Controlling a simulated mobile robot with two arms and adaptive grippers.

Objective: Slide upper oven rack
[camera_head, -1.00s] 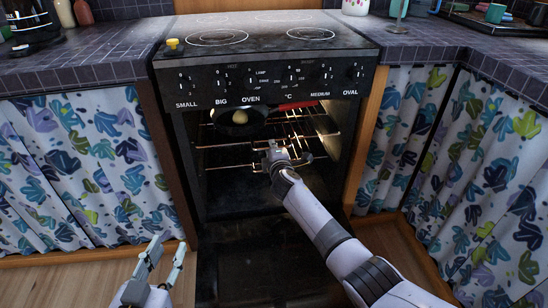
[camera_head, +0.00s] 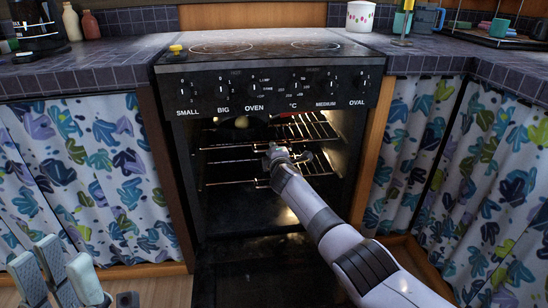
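The oven is open and lit inside, below its black knob panel (camera_head: 275,88). The upper oven rack (camera_head: 312,127) is a wire grid inside the cavity, with its top part cut off by the panel. A dark pan (camera_head: 228,124) with a pale round item (camera_head: 241,122) sits on it, mostly in shadow. A lower wire rack (camera_head: 228,183) shows beneath. My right gripper (camera_head: 285,153) is at the oven mouth, in front of the racks' middle; contact and finger closure are unclear. My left gripper (camera_head: 66,268) is at the lower left, fingers apart and empty, away from the oven.
The opened oven door (camera_head: 270,270) lies low in front. Curtained cabinets (camera_head: 85,180) flank the oven on both sides.

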